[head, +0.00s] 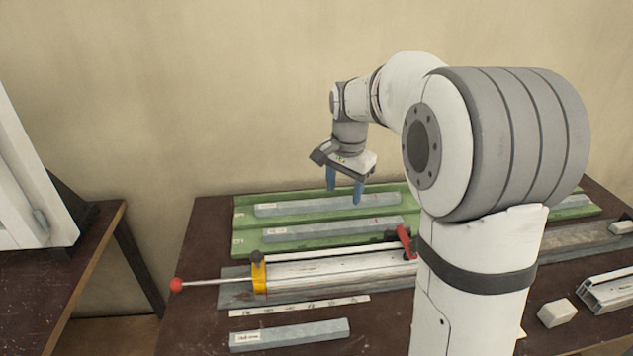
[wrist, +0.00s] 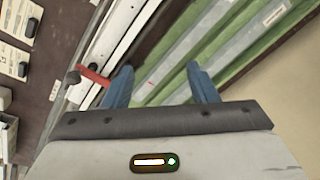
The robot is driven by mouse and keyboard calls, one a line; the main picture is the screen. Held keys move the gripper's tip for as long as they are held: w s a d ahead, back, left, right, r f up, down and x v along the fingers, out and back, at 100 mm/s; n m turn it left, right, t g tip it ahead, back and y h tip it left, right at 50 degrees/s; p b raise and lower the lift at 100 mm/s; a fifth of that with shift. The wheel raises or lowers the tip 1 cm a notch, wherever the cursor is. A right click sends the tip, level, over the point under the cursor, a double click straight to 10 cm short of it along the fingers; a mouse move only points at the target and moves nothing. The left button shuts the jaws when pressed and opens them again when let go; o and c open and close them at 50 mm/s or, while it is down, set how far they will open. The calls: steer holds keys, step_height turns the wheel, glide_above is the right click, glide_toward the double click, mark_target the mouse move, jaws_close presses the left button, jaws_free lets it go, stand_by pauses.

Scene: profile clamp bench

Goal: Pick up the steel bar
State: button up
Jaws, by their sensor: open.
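Several grey steel bars are in view, and I cannot tell which one the task means. One bar (head: 285,209) lies at the back of the green tray, and a second bar (head: 290,233) lies in front of it. A third bar (head: 290,335), with a white label, lies on the table at the front. My gripper (head: 344,197) points down at the back of the tray, over or close to the back bar. Its two blue fingers are apart with nothing held. The wrist view shows the open fingers (wrist: 160,80) over the tray's grey bars; the gap above them is unclear.
A clamp with a red-knobbed rod (head: 176,285) and a red handle (head: 406,242) lies in front of the green tray (head: 245,245). A pale block (head: 556,313) and a profile piece (head: 610,292) are at the right. My arm hides part of the table.

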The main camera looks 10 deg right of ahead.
steer(key=w+f+m+p, duration=0.1)
steer(key=w+f+m, duration=0.1)
steer(key=w, duration=0.4)
steer(key=w+f+m, duration=0.2)
steer(key=w+m, duration=0.1)
steer(key=w, duration=0.3)
steer(key=m+g+p, duration=0.1)
steer(key=m, duration=0.2)
glide_toward(330, 200)
steer(key=shift+a+f, duration=0.2)
steer(key=shift+a, duration=0.35)
steer(key=shift+w+f+m, duration=0.15)
steer(key=shift+f+m, duration=0.15)
steer(key=shift+m, duration=0.1)
steer(key=f, duration=0.2)
steer(key=f+p, duration=0.1)
steer(key=f, duration=0.2)
steer(key=d+f+p, duration=0.1)
steer(key=f, duration=0.2)
steer(key=shift+r, duration=0.1)
jaws_close()
steer(key=shift+r, duration=0.1)
